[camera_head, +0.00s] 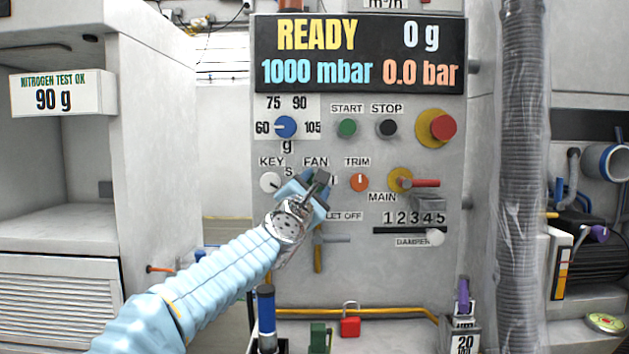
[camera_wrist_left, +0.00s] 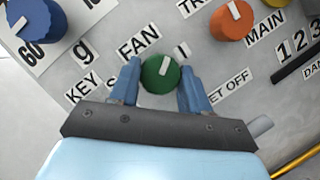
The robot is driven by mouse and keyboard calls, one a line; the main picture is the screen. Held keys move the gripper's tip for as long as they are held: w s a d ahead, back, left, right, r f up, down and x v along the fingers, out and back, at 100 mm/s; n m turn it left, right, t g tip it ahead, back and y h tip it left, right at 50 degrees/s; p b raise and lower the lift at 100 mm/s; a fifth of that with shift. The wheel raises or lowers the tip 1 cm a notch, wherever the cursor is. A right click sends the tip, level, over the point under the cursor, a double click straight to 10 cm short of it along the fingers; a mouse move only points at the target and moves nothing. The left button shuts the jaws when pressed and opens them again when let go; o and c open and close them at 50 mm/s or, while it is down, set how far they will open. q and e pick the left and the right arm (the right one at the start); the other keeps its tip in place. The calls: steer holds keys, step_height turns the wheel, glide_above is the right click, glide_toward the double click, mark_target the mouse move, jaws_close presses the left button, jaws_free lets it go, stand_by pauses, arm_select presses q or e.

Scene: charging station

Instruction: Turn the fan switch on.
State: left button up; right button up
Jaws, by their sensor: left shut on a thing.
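The fan switch (camera_wrist_left: 160,74) is a round green knob with a white mark, beside the FAN label (camera_wrist_left: 138,42) in the left wrist view. Its mark points up and slightly right in that view, roughly toward the "I" sign (camera_wrist_left: 182,49). My left gripper (camera_wrist_left: 160,84) has its two blue fingers on either side of the knob and is shut on it. In the head view my left gripper (camera_head: 316,185) is at the panel below the FAN label (camera_head: 316,162), and it hides the switch. My right gripper is in no view.
The orange TRIM knob (camera_head: 359,182) is right of the gripper, the white KEY knob (camera_head: 270,182) left. The red MAIN handle (camera_head: 424,183) sticks out farther right. A grey hose (camera_head: 522,170) stands right of the panel.

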arm_select(q)
steer(key=shift+r+m+g+h+p, duration=0.15)
steer(key=shift+m+g+p, duration=0.4)
steer(key=shift+m, duration=0.65)
steer(key=shift+f+m+g+h+p, duration=0.1)
steer(key=shift+m+g+p, duration=0.35)
steer(key=shift+m, duration=0.75)
steer(key=shift+r+m+g+h+p, duration=0.15)
steer(key=shift+m+g+p, duration=0.15)
steer(key=shift+m+p, duration=0.7)
steer(key=shift+a+f+m, duration=0.1)
steer(key=shift+f+m, duration=0.05)
steer(key=shift+m, duration=0.25)
steer(key=o, duration=1)
steer(key=shift+o, duration=0.2)
